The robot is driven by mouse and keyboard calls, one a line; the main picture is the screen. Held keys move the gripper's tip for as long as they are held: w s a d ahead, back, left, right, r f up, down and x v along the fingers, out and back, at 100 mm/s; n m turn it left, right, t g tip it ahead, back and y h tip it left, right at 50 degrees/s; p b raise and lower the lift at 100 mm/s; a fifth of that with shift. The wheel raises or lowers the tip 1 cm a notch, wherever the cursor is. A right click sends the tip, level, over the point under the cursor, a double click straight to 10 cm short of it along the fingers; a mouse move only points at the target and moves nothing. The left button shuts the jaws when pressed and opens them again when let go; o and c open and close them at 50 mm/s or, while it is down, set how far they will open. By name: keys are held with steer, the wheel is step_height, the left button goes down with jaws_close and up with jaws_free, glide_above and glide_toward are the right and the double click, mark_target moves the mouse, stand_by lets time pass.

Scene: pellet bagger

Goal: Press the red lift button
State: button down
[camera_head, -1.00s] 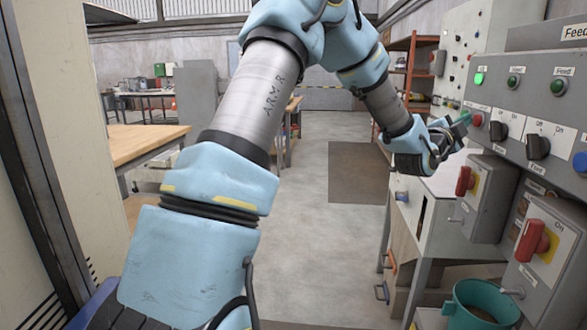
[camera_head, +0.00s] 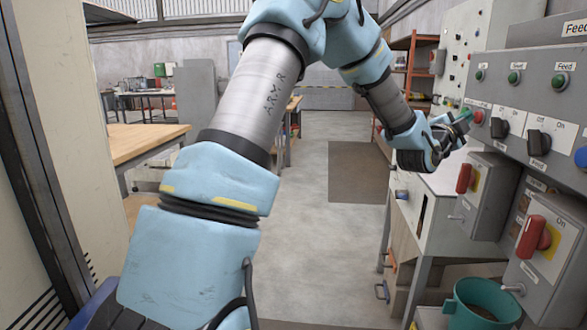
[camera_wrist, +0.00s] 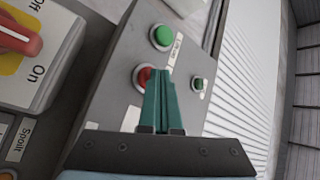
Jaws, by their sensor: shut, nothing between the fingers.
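The red button (camera_head: 478,117) is on the grey control panel (camera_head: 515,95) at the right in the head view. In the wrist view, the red button (camera_wrist: 143,76) shows at the left edge of my fingertips, which partly cover it. Its label cannot be read. My gripper (camera_head: 465,114) is shut and empty, with its green fingers pointing at the panel beside the button. The fingers also show together in the wrist view (camera_wrist: 160,74). The tips look very close to the button; I cannot tell whether they touch it.
Green-capped fittings (camera_head: 515,77) sit above black rotary knobs (camera_head: 538,142) on the panel. Red-handled switch boxes (camera_head: 535,237) stick out below, near my gripper. A teal bucket (camera_head: 480,300) stands lower right. The floor (camera_head: 300,220) in the middle is clear.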

steer(key=shift+a+b, duration=0.3)
steer(key=shift+a, duration=0.3)
steer(key=a+b, duration=0.2)
steer(key=a, duration=0.4)
steer(key=shift+w+b, duration=0.4)
steer(key=a+f+n+g+y+p, duration=0.1)
steer(key=a+f+n+g+y, duration=0.1)
steer(key=a+f+n+y, duration=0.55)
steer(key=a+f+n+g+y+p, duration=0.1)
steer(key=a+f+n+y, duration=0.25)
steer(key=a+f, duration=0.8)
steer(key=s+a+f+n+g+y, duration=0.1)
steer(key=s+a+n+g, duration=0.3)
steer(key=s+a, duration=0.5)
steer(key=s+a+f+n+g+y+p, duration=0.1)
steer(key=s+a+f+n+g+y, duration=0.1)
steer(key=s+a+n, duration=0.4)
steer(key=s+a+g+y, duration=0.1)
steer(key=s+a+y, duration=0.1)
steer(key=a, duration=0.5)
steer(key=shift+s+a+g, duration=0.25)
steer(key=shift+s+g, duration=0.15)
steer(key=shift+s, duration=0.5)
